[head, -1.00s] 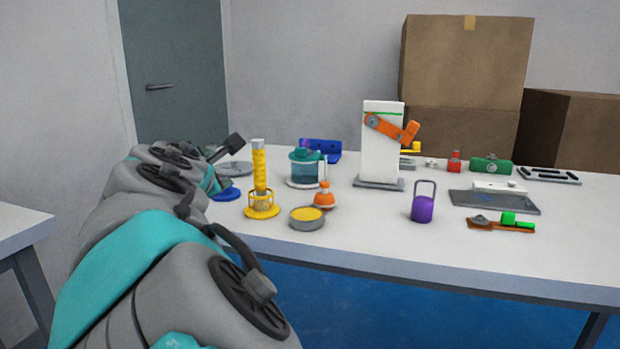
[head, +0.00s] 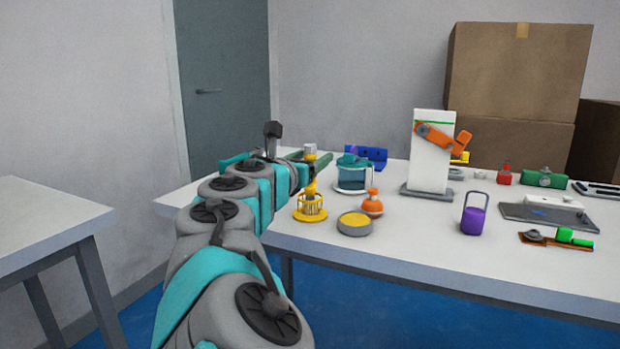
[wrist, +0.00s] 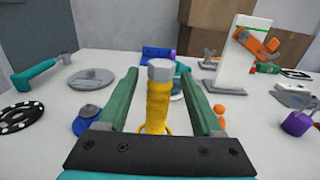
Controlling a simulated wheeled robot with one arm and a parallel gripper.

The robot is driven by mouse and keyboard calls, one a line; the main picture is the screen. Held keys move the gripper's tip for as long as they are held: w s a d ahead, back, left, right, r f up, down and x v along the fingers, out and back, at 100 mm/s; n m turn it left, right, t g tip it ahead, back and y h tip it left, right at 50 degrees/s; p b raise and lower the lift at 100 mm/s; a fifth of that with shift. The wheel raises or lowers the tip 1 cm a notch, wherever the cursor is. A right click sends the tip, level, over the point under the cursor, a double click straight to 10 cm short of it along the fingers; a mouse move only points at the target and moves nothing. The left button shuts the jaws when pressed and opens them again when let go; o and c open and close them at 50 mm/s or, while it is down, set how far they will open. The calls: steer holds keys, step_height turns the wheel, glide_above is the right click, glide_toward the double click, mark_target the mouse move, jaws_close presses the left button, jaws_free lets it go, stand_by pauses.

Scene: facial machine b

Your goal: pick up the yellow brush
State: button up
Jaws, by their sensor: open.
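The yellow brush (wrist: 157,102) stands upright with a grey cap on top. In the wrist view it is between the two green fingers of my open gripper (wrist: 163,95), with a gap on each side, so it is not gripped. In the head view the brush (head: 311,186) stands in a yellow wire holder (head: 311,208) on the table. My arm hides part of the brush there, and the gripper (head: 308,157) is partly hidden at its upper part.
A yellow-topped round tin (head: 354,224), an orange bottle (head: 372,204) and a glass jug (head: 351,178) stand close right of the brush. A white machine (head: 428,155) and purple container (head: 473,216) are farther right. The table's front middle (head: 410,250) is clear.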

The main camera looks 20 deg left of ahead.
steer(key=w, duration=0.2)
steer(key=shift+w+d+r, duration=0.1)
steer(key=shift+w, duration=0.25)
steer(key=shift+c, duration=0.2)
jaws_close()
